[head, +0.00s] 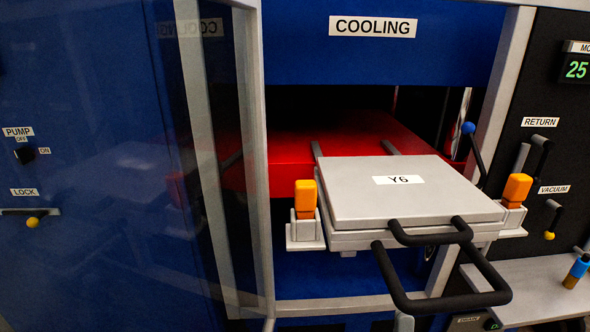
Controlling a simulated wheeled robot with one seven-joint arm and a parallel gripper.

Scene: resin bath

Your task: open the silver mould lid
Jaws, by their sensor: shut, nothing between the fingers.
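The silver mould lid (405,202), labelled Y6, lies flat and closed on the lower silver mould half (365,241). A short black handle (432,238) sticks out from the lid's front edge. A larger black loop handle (400,293) reaches forward and down from the mould below it. An orange-topped clamp (306,196) stands upright beside the mould on the left, and another orange one (517,188) on the right. My gripper is not visible in the head view.
The mould sits in front of the opening under the COOLING sign (373,27), with a red plate (285,140) behind. A clear panel (110,190) fills the left. Right are the RETURN lever (541,152), VACUUM lever (552,220) and a grey shelf (540,290).

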